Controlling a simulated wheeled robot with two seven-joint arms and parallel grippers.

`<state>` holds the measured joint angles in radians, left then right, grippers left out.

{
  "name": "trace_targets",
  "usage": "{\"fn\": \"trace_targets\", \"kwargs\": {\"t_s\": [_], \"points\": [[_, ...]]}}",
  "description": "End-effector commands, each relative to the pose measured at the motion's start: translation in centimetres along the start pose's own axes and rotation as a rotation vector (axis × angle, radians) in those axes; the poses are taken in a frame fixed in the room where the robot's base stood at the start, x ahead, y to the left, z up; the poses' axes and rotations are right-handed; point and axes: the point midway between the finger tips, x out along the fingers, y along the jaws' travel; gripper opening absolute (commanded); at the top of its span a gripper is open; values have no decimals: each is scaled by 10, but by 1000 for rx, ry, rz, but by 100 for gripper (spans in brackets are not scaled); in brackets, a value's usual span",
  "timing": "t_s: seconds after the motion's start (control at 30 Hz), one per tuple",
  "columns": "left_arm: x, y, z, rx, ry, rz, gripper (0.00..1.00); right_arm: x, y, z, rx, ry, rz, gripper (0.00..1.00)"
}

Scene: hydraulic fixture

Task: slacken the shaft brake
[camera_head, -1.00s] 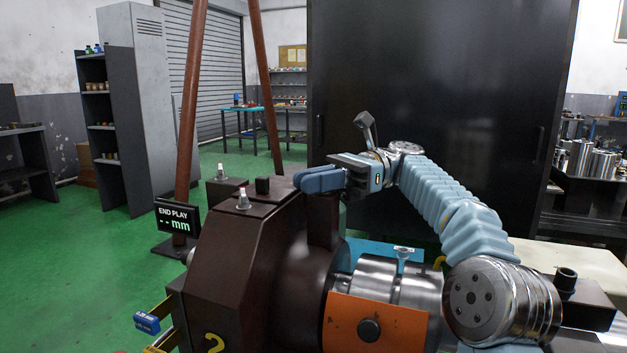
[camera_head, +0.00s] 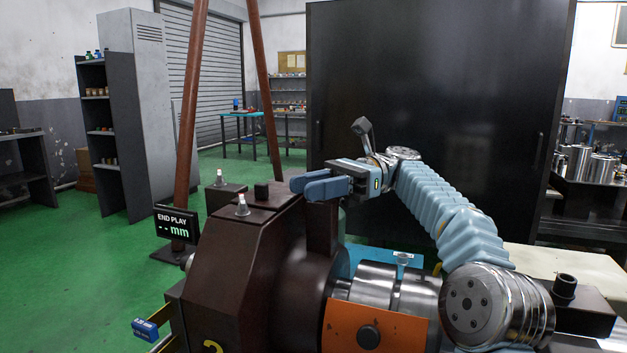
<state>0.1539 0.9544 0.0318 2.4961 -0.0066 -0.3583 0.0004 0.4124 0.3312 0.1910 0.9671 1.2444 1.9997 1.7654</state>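An orange block with a black round knob (camera_head: 369,336) sits against a bright steel shaft (camera_head: 414,297) at the bottom centre. I cannot tell for sure whether it is the shaft brake. My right gripper (camera_head: 306,190) has two blue fingers pointing left. It is in the air beside and above the top of the dark brown housing (camera_head: 232,270), well above the orange block. Nothing shows between the fingers, which lie close together in the picture; their gap cannot be judged. My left gripper is not in view.
A black display (camera_head: 177,224) reads END PLAY, -- mm. Small fittings (camera_head: 242,205) stand up from the housing top. A blue-tagged gauge (camera_head: 145,329) is at lower left. A large black cabinet (camera_head: 440,90) fills the back; green floor (camera_head: 90,270) is open at left.

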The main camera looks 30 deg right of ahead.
Motion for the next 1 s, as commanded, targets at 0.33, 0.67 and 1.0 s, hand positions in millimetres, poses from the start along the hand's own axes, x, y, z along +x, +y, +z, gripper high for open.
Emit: {"fn": "trace_targets", "kwargs": {"t_s": [0.33, 0.67, 1.0], "points": [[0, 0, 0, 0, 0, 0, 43, 7, 10, 45, -7, 1, 1, 34], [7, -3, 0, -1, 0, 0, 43, 49, 67, 103, -4, 2, 1, 34], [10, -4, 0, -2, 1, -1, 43, 80, 109, 127, -1, 0, 0, 34]]}}
